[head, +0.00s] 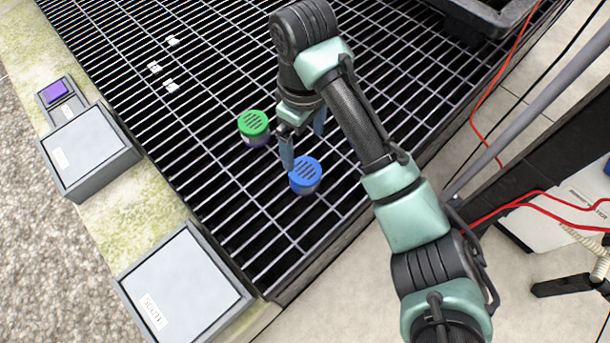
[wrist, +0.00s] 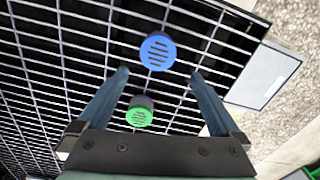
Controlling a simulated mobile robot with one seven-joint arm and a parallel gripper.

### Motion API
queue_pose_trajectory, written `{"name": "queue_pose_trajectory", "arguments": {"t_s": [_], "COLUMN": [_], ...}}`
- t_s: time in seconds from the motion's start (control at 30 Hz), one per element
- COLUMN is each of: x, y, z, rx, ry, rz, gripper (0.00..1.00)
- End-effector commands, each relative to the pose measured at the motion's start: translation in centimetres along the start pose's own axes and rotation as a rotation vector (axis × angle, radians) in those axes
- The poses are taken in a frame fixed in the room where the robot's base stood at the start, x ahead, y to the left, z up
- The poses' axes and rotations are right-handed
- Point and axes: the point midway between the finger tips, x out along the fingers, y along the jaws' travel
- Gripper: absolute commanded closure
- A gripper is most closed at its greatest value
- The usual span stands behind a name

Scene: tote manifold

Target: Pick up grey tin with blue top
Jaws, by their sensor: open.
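The grey tin with the blue top (head: 306,175) stands on the dark metal grating in the head view. In the wrist view its blue slotted top (wrist: 157,51) is above centre, just beyond the fingertips. My gripper (head: 304,146) is open, its two blue fingers pointing down beside the tin. In the wrist view the open fingers (wrist: 160,78) have an empty gap between their tips. A similar tin with a green top (head: 254,124) stands to the left of the gripper in the head view. In the wrist view the green top (wrist: 139,116) shows between the fingers, nearer the palm.
The grating (head: 215,165) is mostly clear around the tins, with small white pieces (head: 171,86) farther off. Grey boxes (head: 185,290) (head: 90,152) and a purple-topped block (head: 56,92) line the left edge. A black frame (head: 490,12) stands at the top right, near red cables.

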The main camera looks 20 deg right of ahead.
Motion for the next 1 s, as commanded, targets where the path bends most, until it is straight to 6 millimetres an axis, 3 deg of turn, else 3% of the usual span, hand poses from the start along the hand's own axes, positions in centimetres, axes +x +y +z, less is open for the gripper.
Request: {"name": "queue_pose_trajectory", "arguments": {"t_s": [0.4,0.57,0.9,1.0], "x": [6.9,7.7,12.2,12.5], "y": [0.1,0.1,0.4,0.4], "z": [0.0,-0.1,0.0,-0.1], "rx": [0.001,0.001,0.002,0.001], "ry": [0.001,0.003,0.003,0.003], "rz": [0.001,0.002,0.002,0.003], "gripper": [0.0,0.0,0.0,0.0]}}
